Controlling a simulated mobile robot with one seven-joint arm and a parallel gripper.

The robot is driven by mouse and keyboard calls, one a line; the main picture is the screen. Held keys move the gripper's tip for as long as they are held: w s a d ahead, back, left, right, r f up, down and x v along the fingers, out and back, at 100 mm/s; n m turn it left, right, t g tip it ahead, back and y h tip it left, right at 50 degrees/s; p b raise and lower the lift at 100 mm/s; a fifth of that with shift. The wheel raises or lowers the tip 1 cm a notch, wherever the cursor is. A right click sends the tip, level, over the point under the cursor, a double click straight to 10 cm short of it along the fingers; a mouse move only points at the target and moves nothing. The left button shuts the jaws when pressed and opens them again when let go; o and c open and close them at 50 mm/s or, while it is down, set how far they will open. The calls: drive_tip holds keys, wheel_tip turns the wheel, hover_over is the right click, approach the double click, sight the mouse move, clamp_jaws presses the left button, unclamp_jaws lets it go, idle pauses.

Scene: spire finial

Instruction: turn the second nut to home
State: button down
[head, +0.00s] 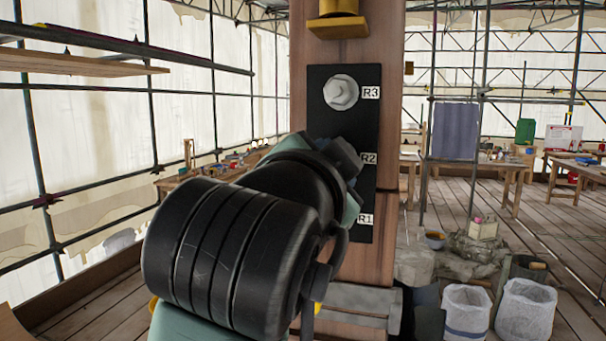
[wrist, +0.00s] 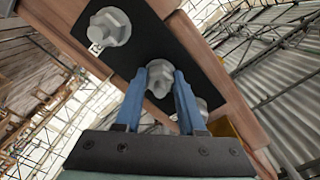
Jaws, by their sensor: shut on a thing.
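A black plate (head: 344,87) on the wooden post carries nuts beside labels R1, R2 and R3. The R3 nut (head: 340,93) is in plain sight at the top in the head view. My arm hides the R1 and R2 nuts there. In the wrist view, my gripper (wrist: 159,82) has its two blue fingers on either side of the middle nut (wrist: 160,70), the second one, and is shut on it. Another grey nut (wrist: 109,27) shows at the upper left, and a third is partly hidden behind the right finger.
The wooden post (head: 388,60) stands upright, with a yellow bracket (head: 338,27) above the plate. A scaffold plank (head: 80,62) juts in at the left. White sacks (head: 525,310) and stone blocks stand at the lower right.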

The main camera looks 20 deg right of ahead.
drive_tip(key=m+b, duration=0.4)
drive_tip(key=m, duration=0.8)
drive_tip(key=shift+m, duration=0.4)
idle(0.3)
drive_tip(key=c, duration=0.5)
unclamp_jaws()
drive_tip(key=b+v, duration=0.2)
drive_tip(key=v, duration=0.5)
drive_tip(key=shift+s+a+b, duration=0.2)
drive_tip(key=shift+b, duration=0.1)
